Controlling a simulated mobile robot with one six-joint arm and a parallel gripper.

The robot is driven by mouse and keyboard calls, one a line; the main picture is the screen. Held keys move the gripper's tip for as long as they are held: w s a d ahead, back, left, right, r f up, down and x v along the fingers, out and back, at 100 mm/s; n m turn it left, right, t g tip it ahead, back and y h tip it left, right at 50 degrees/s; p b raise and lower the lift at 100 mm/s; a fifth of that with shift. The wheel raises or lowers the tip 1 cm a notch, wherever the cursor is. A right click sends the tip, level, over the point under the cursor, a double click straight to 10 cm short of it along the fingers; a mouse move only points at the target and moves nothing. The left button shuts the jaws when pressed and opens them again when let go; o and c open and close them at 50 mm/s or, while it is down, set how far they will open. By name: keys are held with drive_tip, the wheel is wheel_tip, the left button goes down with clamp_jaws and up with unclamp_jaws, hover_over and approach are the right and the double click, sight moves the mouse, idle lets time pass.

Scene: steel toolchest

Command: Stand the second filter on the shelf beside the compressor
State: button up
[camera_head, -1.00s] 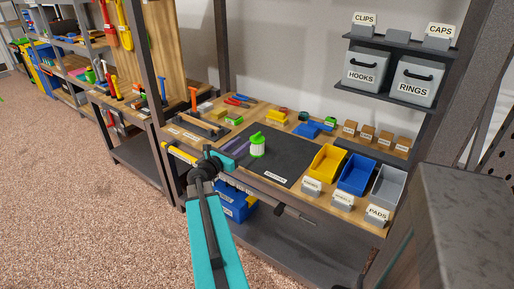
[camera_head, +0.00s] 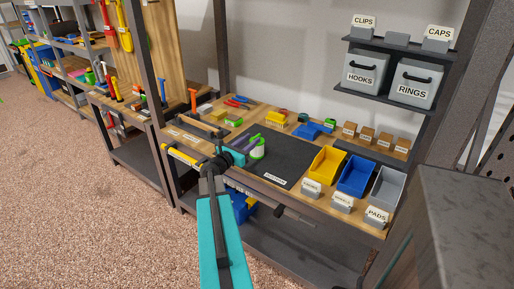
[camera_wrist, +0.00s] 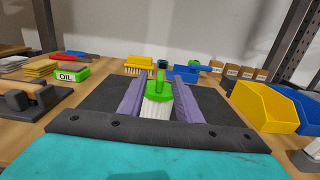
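A white filter with a green top (camera_head: 258,150) stands upright on the dark mat (camera_head: 285,165) of the workbench. In the wrist view the filter (camera_wrist: 158,108) shows between the two purple fingers of my gripper (camera_wrist: 160,88). The fingers are open, one on each side of it; firm contact does not show. In the head view my gripper (camera_head: 247,148) reaches over the mat from the front edge. A blue object (camera_head: 243,206) is on the lower shelf (camera_head: 300,250) under the bench, partly hidden by my arm; I cannot tell whether it is the compressor.
Yellow (camera_head: 326,165), blue (camera_head: 357,176) and grey bins stand right of the mat. A brush (camera_wrist: 139,66) and a blue tool lie behind the filter. A dark-based tool with a wooden handle (camera_wrist: 30,98) is at left. The lower shelf's right part looks clear.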

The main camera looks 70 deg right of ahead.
sight(255, 137)
drive_tip(key=shift+x, duration=1.8)
drive_tip(key=shift+d, duration=0.1)
drive_tip(key=p+x, duration=0.1)
drive_tip(key=x, duration=0.4)
drive_tip(key=shift+s+f, duration=0.1)
clamp_jaws()
